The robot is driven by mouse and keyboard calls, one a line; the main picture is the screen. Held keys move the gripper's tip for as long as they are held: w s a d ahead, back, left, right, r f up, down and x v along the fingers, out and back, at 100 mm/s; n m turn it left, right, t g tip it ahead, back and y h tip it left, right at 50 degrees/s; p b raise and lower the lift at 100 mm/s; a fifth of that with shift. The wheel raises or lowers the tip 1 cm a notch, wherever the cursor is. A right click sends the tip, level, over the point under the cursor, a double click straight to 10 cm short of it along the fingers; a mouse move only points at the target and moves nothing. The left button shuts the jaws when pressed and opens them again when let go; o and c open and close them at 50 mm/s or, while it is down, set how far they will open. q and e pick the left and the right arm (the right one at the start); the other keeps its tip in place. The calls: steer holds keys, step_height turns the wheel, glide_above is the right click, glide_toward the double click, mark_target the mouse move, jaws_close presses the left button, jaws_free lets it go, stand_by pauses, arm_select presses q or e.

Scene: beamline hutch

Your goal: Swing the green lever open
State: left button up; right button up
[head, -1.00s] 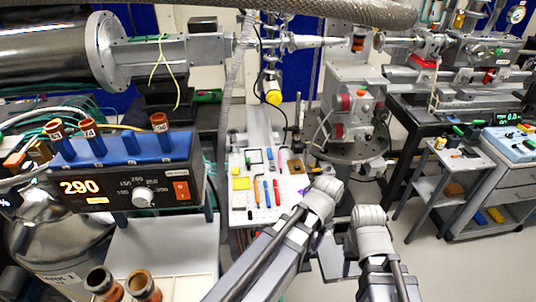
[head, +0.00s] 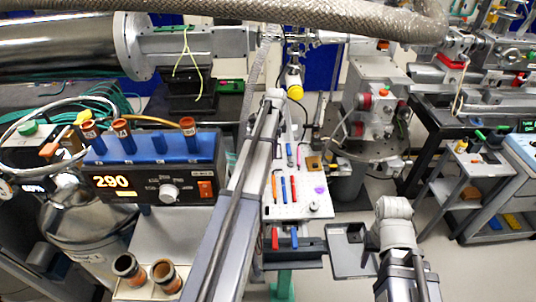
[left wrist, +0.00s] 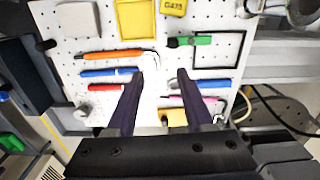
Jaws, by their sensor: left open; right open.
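Several green parts show, and I cannot tell for certain which is the lever. A small green handle (head: 479,135) stands on the cart at the right in the head view. A green piece (left wrist: 190,40) lies on the white pegboard beyond my left fingers in the left wrist view. My left gripper (left wrist: 160,82) is open and empty, with its two dark fingers over the pegboard tools. In the head view its fingers are hidden beyond my arm. My right gripper (head: 371,241) is low at the right centre, open, mostly hidden by its own wrist.
The white pegboard (head: 312,209) holds pens and small tools. A blue controller (head: 150,182) reading 290 stands at the left. A grey tray (head: 347,250) is beside my right wrist. A braided hose (head: 300,12) crosses the top. Floor shows between pegboard and cart.

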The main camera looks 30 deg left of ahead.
arm_select(q)
steer(key=a, duration=0.3)
steer(key=shift+w+a+r+m, duration=0.15)
steer(key=shift+w+r+m, duration=0.1)
steer(key=shift+w+m, duration=0.05)
step_height(320, 180, down, 8)
steer(key=b, duration=0.7)
steer(key=shift+b, duration=0.4)
steer(key=shift+r, duration=0.1)
steer(key=shift+c, duration=0.3)
jaws_close()
